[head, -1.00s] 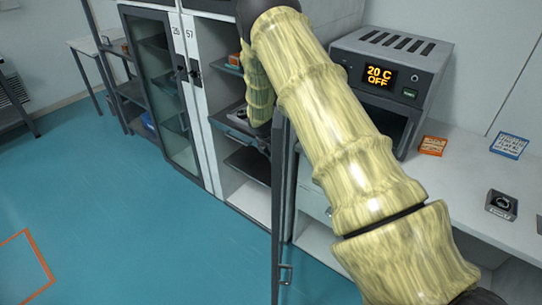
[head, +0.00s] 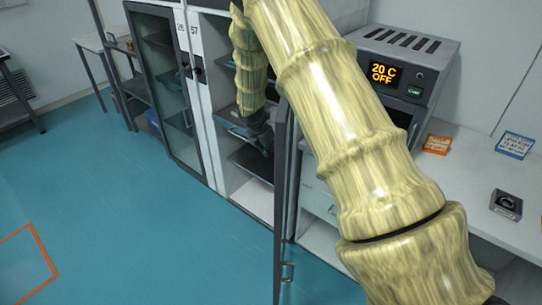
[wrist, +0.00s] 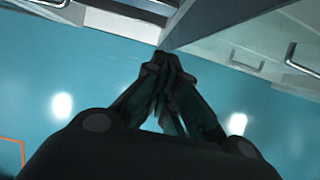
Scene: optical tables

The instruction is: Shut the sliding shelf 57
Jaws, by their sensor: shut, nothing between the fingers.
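The open cabinet 57 (head: 202,75) stands right of the glass-door cabinet, with its number plate at the top of its left frame. Inside it a grey sliding shelf (head: 229,120) shows at mid height, partly covered by my arm. I cannot tell exactly how far it is pulled out. My gripper (head: 268,146) points down at the cabinet's opening, by the right part of this shelf; whether it touches is unclear. In the wrist view my gripper (wrist: 168,85) is shut and empty, its fingertips together above the blue floor.
The cabinet's open door (head: 281,215) stands edge-on to the right of the opening. A lower shelf (head: 252,163) is below. A glass-door cabinet (head: 165,85) is at left. An oven (head: 400,75) sits on the right bench. The blue floor (head: 130,220) in front is clear.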

